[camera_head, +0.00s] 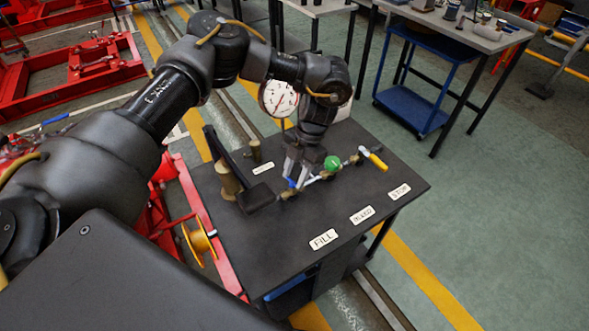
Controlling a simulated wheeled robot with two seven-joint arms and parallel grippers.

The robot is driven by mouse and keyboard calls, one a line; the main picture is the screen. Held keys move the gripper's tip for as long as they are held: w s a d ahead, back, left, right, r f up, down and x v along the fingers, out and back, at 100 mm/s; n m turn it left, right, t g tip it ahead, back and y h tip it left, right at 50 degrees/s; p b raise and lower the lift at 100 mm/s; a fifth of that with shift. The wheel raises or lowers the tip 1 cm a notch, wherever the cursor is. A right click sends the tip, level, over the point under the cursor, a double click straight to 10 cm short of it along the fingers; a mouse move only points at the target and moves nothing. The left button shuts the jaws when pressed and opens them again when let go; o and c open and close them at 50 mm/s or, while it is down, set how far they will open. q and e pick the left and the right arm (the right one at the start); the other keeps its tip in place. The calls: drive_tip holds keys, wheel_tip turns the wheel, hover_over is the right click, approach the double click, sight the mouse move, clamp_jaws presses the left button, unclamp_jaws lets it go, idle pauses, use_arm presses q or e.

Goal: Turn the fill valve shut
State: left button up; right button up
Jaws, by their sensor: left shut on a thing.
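A row of small valves runs across the dark bench top (250,245). The fill valve (291,183) has a blue lever, at the left end of the row, and lies roughly behind the FILL label (323,239). My left gripper (297,179) reaches down from above and is shut on the blue lever. The fingers hide most of the lever, so its exact angle is hard to tell. A green round knob (332,164) sits just right of the fingers. A yellow lever (375,160) is further right. My right gripper is out of view.
A round white gauge (278,98) stands behind my left wrist. A dark upright bracket (222,155) and brass fittings stand left of the gripper. A blue cart (416,110) and grey table are behind. The bench front right is clear apart from labels.

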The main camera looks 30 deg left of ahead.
use_arm(q)
drive_tip(key=shift+d+m+t+y, duration=0.15)
drive_tip(key=shift+m+t+y, duration=0.2)
drive_tip(key=shift+m, duration=0.85)
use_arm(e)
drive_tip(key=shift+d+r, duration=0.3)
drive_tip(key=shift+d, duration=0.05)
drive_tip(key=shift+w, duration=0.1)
use_arm(q)
drive_tip(key=o, duration=1)
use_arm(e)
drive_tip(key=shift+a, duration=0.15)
use_arm(q)
drive_tip(key=shift+r, duration=0.1)
